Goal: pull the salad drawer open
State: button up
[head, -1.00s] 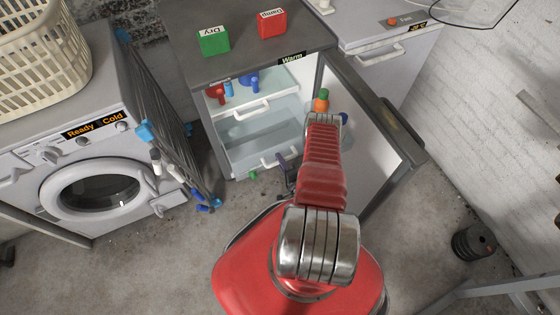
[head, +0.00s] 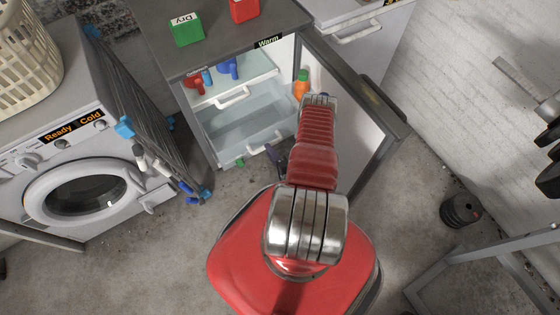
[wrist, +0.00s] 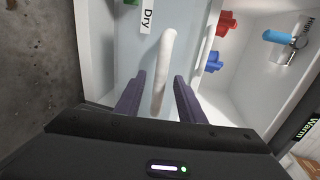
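The open fridge holds a pale, see-through lower drawer (head: 238,138), which I take to be the salad drawer, with a white bar handle (head: 262,147). The drawer looks pushed in. My gripper (head: 275,154), with dark purple fingers, is at this handle, partly hidden behind my red arm in the head view. In the wrist view my gripper (wrist: 158,98) is open, with one finger on each side of the white handle (wrist: 165,60). Gaps show between the handle and both fingers. A "Dry" label (wrist: 147,20) shows beside the handle.
An upper drawer handle (head: 232,96) sits above, with red (head: 193,84) and blue (head: 229,69) things behind it. The fridge door (head: 360,110) stands open at the right, holding an orange bottle (head: 301,84). A folded rack (head: 150,115) and a washing machine (head: 75,165) stand left.

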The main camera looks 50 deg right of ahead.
jog(key=v, duration=0.9)
dwell(0.8)
